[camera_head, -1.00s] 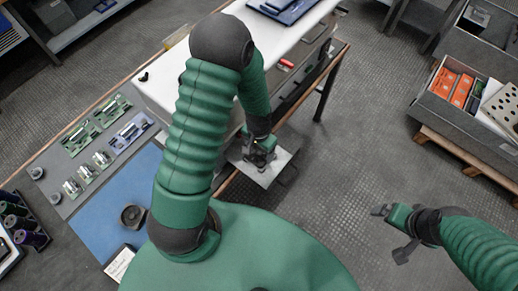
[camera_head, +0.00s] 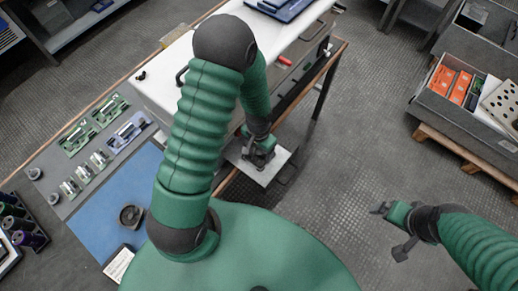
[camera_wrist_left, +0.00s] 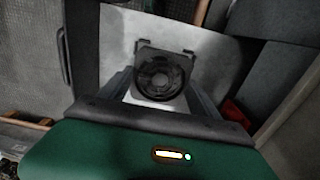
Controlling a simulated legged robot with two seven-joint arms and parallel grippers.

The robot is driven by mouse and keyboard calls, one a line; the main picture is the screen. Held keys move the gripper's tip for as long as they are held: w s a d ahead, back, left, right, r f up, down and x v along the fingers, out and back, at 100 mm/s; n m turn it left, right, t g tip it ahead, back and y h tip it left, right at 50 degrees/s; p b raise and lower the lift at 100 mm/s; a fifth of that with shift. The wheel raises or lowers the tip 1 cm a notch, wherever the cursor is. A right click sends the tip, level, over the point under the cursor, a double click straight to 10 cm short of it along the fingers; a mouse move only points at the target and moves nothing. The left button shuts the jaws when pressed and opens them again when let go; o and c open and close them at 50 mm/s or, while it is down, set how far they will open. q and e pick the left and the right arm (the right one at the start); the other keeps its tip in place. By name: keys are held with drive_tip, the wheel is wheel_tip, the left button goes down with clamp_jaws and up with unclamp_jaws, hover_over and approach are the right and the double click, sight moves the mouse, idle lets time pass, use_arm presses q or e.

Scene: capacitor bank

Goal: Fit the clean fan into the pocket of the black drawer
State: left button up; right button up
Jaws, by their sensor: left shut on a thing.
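A dark round fan in a black frame (camera_wrist_left: 160,74) shows between the two fingers of my left gripper (camera_wrist_left: 158,92) in the left wrist view. The gripper is shut on it, over a light grey plate (camera_wrist_left: 205,50). In the head view my left gripper (camera_head: 260,152) is above this plate (camera_head: 271,176), which sticks out from the side of the white cabinet. The drawer's pocket is not clearly visible, and I cannot tell whether the fan touches the plate. Another round dark fan (camera_head: 131,215) lies on the blue mat. My right gripper (camera_head: 392,231) is open and empty above the floor.
The blue mat (camera_head: 95,222) and a grey board (camera_head: 60,172) with several green and blue parts lie on the left bench. The white cabinet (camera_head: 170,62) bears a blue tray (camera_head: 282,8). A grey crate (camera_head: 450,116) stands at right. The middle floor is clear.

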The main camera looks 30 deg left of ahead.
use_arm(q)
drive_tip(key=shift+f, duration=0.25)
drive_tip(key=o, duration=1.4)
drive_tip(key=shift+o, duration=0.4)
drive_tip(key=shift+r, duration=0.1)
wheel_tip(320, 180, up, 16)
drive_tip(key=p, duration=0.1)
drive_tip(key=s+d+r+n+t, duration=0.1)
drive_tip(key=s+d+r+t, duration=0.1)
drive_tip(key=s+d+r, duration=0.1)
drive_tip(key=shift+s+d+t, duration=0.3)
drive_tip(key=shift+s+d, duration=0.3)
drive_tip(key=shift+d, duration=0.05)
